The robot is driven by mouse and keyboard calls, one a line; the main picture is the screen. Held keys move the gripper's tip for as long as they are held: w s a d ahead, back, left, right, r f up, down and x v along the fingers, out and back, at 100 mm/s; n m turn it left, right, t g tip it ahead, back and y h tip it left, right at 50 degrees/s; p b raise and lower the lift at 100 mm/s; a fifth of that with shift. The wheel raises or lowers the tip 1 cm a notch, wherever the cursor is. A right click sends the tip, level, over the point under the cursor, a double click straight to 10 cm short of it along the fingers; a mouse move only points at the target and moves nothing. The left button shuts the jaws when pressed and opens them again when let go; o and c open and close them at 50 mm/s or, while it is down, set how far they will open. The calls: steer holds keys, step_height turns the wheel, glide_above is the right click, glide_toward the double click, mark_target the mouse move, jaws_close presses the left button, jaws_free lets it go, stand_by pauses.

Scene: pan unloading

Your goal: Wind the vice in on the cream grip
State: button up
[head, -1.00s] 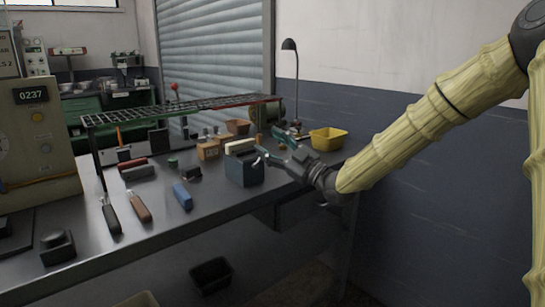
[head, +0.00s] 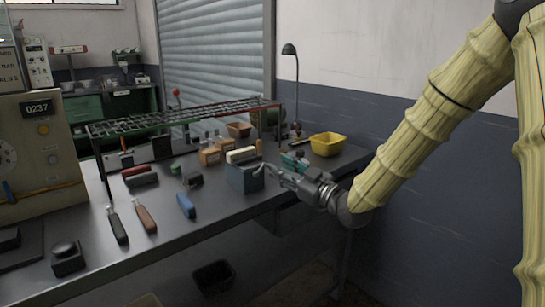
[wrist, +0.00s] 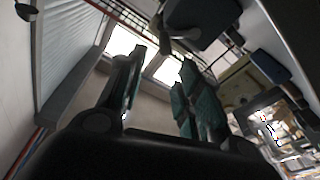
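The vice (head: 243,180) is a blue-grey block on the bench, near the right end of the rack. The cream grip (head: 241,154) is a pale bar at its top; I cannot tell whether the jaws touch it. My gripper (head: 272,163) is just right of the vice, its fingers apart with nothing seen between them. One finger reaches close to the vice's right side; contact is not clear. In the wrist view the two fingers with green pads (wrist: 160,75) stand apart. The vice cannot be made out for certain there.
A long wire rack (head: 185,117) stands over the back of the bench. A yellow bin (head: 326,145) is behind my gripper. A blue handle (head: 186,205), a brown handle (head: 145,218) and a black handle (head: 117,226) lie at the front left. The bench's front middle is bare.

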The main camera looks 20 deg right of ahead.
steer(key=shift+s+d+f+m+h+p, duration=1.1)
steer(key=shift+s+m+p, duration=0.6)
steer(key=shift+s, duration=0.5)
steer(key=shift+g, duration=0.4)
steer(key=x, duration=0.9)
steer(key=shift+w+a+r, duration=0.15)
steer(key=shift+w+r, duration=0.1)
steer(key=shift+w, duration=0.05)
steer(key=shift+c, duration=0.2)
jaws_close()
